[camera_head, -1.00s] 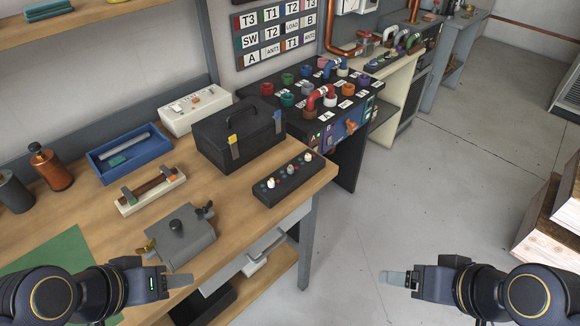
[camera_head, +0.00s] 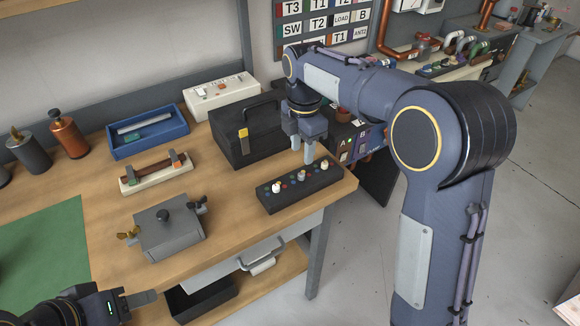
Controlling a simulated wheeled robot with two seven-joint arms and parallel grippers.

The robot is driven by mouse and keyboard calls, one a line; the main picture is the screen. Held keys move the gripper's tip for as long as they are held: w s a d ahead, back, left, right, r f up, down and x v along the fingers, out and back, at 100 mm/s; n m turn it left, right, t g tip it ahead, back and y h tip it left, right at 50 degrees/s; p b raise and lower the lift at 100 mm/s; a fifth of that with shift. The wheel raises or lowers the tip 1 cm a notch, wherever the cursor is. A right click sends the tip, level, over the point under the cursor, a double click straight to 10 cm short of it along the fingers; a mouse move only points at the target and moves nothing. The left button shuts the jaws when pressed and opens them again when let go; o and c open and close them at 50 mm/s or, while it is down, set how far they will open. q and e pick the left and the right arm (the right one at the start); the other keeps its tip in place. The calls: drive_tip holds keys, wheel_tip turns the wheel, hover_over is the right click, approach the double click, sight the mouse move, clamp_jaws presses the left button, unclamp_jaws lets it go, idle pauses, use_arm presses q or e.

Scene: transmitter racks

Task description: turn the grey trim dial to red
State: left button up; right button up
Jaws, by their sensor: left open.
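A black panel (camera_head: 270,204) with three knobs and small coloured dots around them lies at the bench's right front edge. The left knob (camera_head: 276,187) looks white, the middle knob (camera_head: 301,176) greyish and the right knob (camera_head: 325,164) cream. They are too small to read their settings surely. My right gripper (camera_head: 303,154) points down above the panel's far side, over the middle and right knobs, apparently not touching them. Its fingers are seen at an angle, so their opening is unclear. My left gripper (camera_head: 143,299) is open and empty at the lower left, away from the panel.
A black toolbox (camera_head: 240,150) stands just behind the panel. A grey box with a knob (camera_head: 165,240), a cream fuse block (camera_head: 160,180) and a blue tray (camera_head: 112,150) are to the left. My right arm hides much of the rack beyond. Bench wood between is bare.

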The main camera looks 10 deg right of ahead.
sight(301, 174)
wheel_tip(301, 174, down, 8)
drive_tip(key=shift+r, duration=0.15)
drive_tip(key=shift+c, duration=0.3)
clamp_jaws()
